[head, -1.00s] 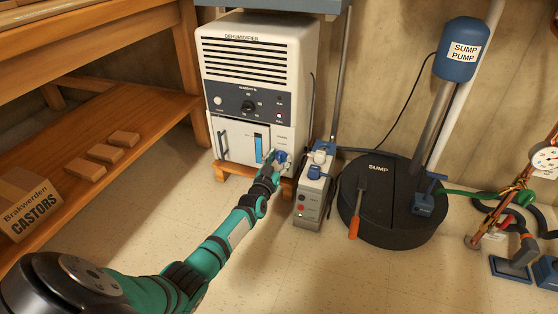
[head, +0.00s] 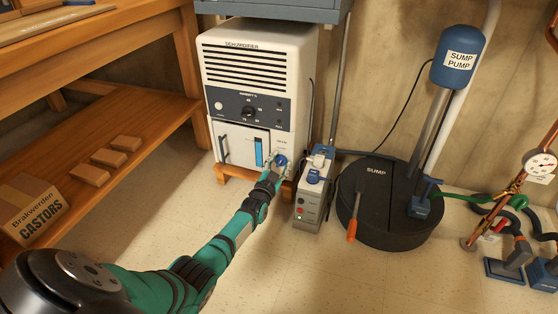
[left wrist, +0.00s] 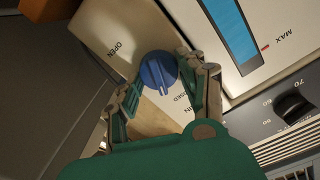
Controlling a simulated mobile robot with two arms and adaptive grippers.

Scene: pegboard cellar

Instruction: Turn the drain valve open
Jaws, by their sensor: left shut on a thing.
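The drain valve is a round blue knob (head: 281,160) low on the right of the white dehumidifier's (head: 258,50) front. In the left wrist view the knob (left wrist: 158,73) has a raised ridge across it. "OPEN" is printed to its upper left; a partly covered label ending in "OSED" is below right. The ridge runs roughly up and down in that view, between the two labels. My left gripper (head: 277,172) is at the knob, and in the wrist view its fingers (left wrist: 158,82) are shut on it from both sides. My right gripper is not in view.
A grey box with a blue switch (head: 309,200) stands just right of the dehumidifier. Beyond it is the black sump lid (head: 385,215) with an orange-handled tool (head: 354,215). A wooden shelf (head: 130,125) is at the left. The floor in front is clear.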

